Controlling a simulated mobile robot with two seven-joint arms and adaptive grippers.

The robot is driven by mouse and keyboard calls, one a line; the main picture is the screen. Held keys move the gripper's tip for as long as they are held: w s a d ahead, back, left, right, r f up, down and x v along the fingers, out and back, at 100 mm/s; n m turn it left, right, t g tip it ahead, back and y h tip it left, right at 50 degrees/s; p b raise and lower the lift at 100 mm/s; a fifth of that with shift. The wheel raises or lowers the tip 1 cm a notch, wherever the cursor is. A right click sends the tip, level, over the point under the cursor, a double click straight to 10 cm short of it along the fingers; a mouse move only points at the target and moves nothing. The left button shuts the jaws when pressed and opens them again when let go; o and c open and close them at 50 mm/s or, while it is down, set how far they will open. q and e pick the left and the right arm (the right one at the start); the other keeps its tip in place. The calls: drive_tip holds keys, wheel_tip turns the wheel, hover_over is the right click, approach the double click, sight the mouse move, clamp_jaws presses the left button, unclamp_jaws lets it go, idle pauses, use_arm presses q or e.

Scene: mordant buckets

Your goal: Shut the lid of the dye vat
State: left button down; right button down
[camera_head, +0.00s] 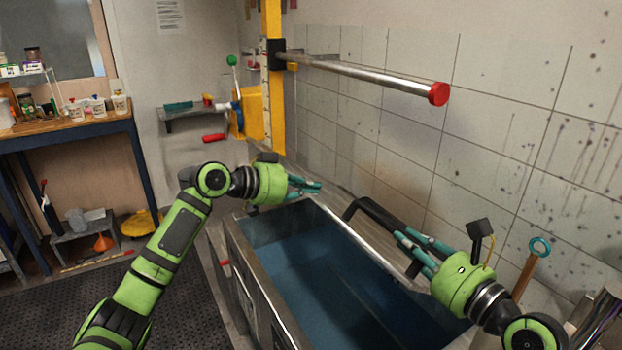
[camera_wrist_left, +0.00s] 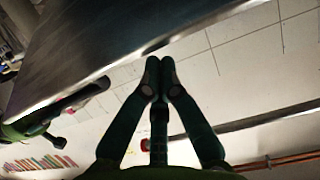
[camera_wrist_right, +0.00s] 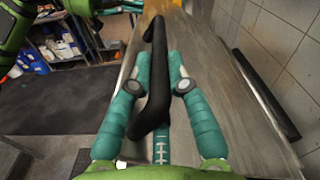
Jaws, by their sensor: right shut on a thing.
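The steel dye vat (camera_head: 262,290) stands below me with its top open and dark blue liquid (camera_head: 320,275) inside. Its metal lid (camera_wrist_right: 228,115) is raised along the wall side; my right arm hides part of it in the head view. The lid has a black bar handle (camera_head: 372,207), also seen in the right wrist view (camera_wrist_right: 158,75). My right gripper (camera_head: 405,245) is shut on this handle, its teal fingers either side of the bar. My left gripper (camera_head: 318,187) is over the vat's far end, with fingertips together and empty in the left wrist view (camera_wrist_left: 160,75).
A steel rail with a red end cap (camera_head: 438,94) juts from a yellow post (camera_head: 272,80) above the vat. The tiled wall (camera_head: 480,140) is close on the right. A blue workbench (camera_head: 70,130) stands at left, and the dark floor mat (camera_head: 60,300) is clear.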

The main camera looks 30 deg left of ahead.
drive_tip(key=shift+w+d+f, duration=0.1)
drive_tip(key=shift+d+f, duration=0.05)
drive_tip(key=shift+f, duration=0.05)
